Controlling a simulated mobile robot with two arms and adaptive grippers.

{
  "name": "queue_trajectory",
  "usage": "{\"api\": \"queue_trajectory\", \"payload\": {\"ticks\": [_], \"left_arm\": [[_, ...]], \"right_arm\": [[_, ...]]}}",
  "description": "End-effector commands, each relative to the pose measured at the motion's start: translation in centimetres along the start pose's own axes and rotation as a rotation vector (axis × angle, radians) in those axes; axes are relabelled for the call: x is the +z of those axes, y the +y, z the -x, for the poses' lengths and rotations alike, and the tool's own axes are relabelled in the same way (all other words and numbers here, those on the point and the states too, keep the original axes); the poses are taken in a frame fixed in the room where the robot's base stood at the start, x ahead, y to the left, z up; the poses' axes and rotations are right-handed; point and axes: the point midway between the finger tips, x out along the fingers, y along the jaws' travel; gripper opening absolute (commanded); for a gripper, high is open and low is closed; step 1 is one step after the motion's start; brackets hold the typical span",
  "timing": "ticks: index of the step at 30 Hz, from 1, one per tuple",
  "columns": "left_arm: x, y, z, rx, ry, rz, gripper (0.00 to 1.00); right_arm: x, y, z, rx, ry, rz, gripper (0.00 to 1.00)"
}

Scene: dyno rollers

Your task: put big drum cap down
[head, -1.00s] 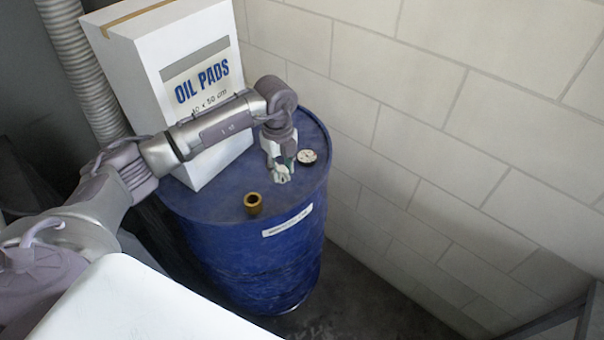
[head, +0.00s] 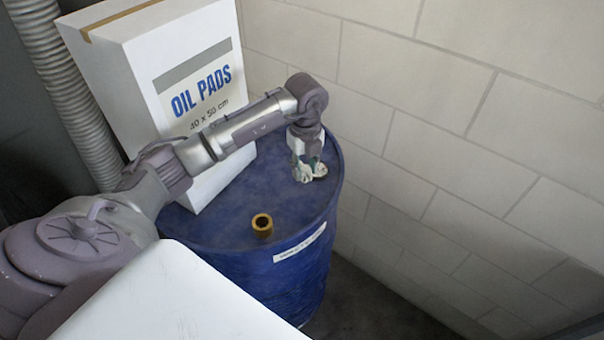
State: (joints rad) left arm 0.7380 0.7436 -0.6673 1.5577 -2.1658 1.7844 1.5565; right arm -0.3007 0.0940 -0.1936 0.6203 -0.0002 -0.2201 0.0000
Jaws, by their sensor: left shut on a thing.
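My left gripper (head: 309,174) points down above the far right part of the blue drum's top (head: 225,215). It is shut on a small pale, round thing, which I take to be the big drum cap (head: 320,170). The fingers hide most of it, and I cannot tell whether it touches the drum top. My right gripper is not in view.
A tall white box marked OIL PADS (head: 205,110) stands at the drum's back left. A block wall (head: 420,150) is close on the right. A ribbed grey hose (head: 70,100) runs down at the left.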

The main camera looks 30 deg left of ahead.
Motion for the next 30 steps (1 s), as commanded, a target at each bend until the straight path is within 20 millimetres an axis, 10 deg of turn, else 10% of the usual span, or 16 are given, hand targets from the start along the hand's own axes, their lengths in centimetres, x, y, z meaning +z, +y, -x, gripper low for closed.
{"api": "queue_trajectory", "payload": {"ticks": [25, 26, 30], "left_arm": [[0.8, 0.6, -5.1, 0.0, 0.0, -0.001, 0.0], [0.8, 0.6, -4.9, 0.0, 0.0, 0.0, 0.41], [0.8, 0.6, -4.9, 0.0, 0.0, 0.0, 0.61]], "right_arm": [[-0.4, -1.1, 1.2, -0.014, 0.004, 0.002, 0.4], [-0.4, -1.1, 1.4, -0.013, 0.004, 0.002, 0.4], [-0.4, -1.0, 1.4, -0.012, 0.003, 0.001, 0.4]]}}
